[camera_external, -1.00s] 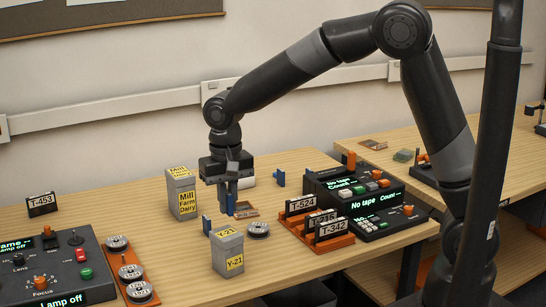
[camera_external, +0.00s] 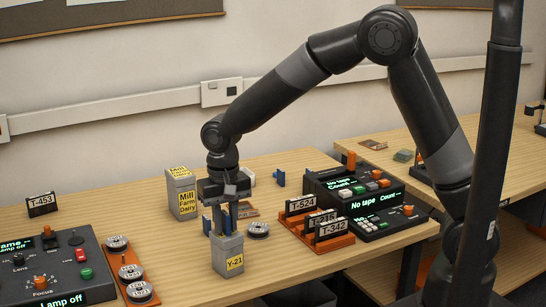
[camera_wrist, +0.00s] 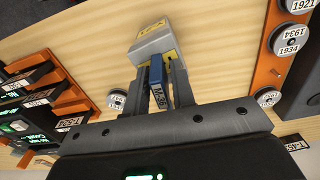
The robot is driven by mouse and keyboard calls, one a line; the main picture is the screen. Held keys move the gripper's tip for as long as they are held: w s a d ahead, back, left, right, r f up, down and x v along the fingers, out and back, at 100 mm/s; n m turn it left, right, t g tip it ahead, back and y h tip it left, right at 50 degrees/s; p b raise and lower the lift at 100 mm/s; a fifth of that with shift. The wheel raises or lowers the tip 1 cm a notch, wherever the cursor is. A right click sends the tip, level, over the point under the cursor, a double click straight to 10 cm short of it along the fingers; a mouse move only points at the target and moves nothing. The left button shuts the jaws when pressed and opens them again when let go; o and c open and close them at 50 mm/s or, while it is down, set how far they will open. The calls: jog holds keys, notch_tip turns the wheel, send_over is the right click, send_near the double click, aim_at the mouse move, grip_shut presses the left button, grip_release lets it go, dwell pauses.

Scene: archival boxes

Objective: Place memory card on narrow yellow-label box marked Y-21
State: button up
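The narrow grey box with yellow labels marked Y-21 (camera_external: 228,258) stands upright on the table, near the front. It also shows in the wrist view (camera_wrist: 148,44). My gripper (camera_external: 227,226) points down right over the top of this box. Its fingers (camera_wrist: 162,88) are closed around a blue memory card (camera_wrist: 156,78) labelled M-36. The card's lower end is at the box top; I cannot tell whether they touch. The fingers hide part of the card and box top.
A grey Mill Farm Dairy box (camera_external: 181,197) stands behind left. A round reel (camera_external: 258,229) lies right of the box. An orange rack (camera_external: 338,243) with labelled plates and a control panel (camera_external: 45,268) flank the area.

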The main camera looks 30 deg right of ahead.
aim_at(226, 213)
jog(key=shift+o, duration=0.7)
notch_tip(226, 213, up, 12)
jog(key=shift+r, duration=0.2)
